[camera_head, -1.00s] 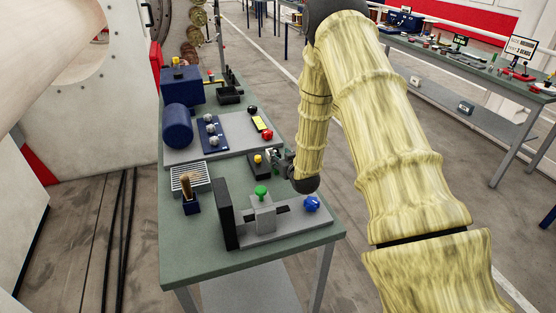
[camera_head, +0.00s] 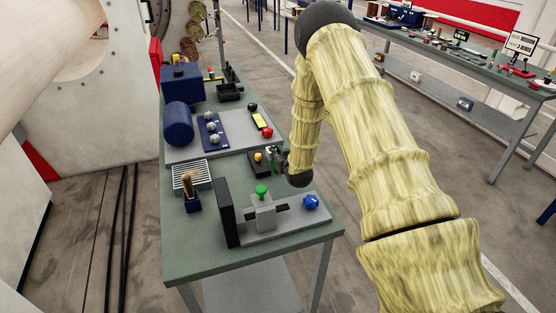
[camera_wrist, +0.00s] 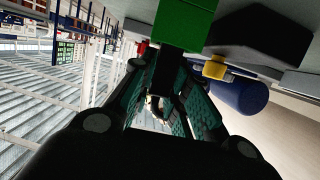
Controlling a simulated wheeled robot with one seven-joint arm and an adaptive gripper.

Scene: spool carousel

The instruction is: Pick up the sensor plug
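My gripper (camera_wrist: 163,78) is low over the near bench, at the right side of a small black block with a yellow knob (camera_head: 258,157). Its teal-padded fingers stand apart in the wrist view. A bright green block (camera_wrist: 185,22) is straight ahead at the fingertips, with a dark part below it. It looks like the sensor plug, but I cannot be sure. The fingers partly hide its lower part, and contact is unclear. The black block (camera_wrist: 262,32) and its yellow part (camera_wrist: 215,68) show just to the right of it.
A grey fixture (camera_head: 285,222) with a green knob (camera_head: 262,190) and a blue knob (camera_head: 311,201) stands at the bench's near end. A red button (camera_head: 267,132) and a blue cylinder (camera_head: 178,124) are farther back. A wooden-handled tool in a blue holder (camera_head: 193,203) stands left.

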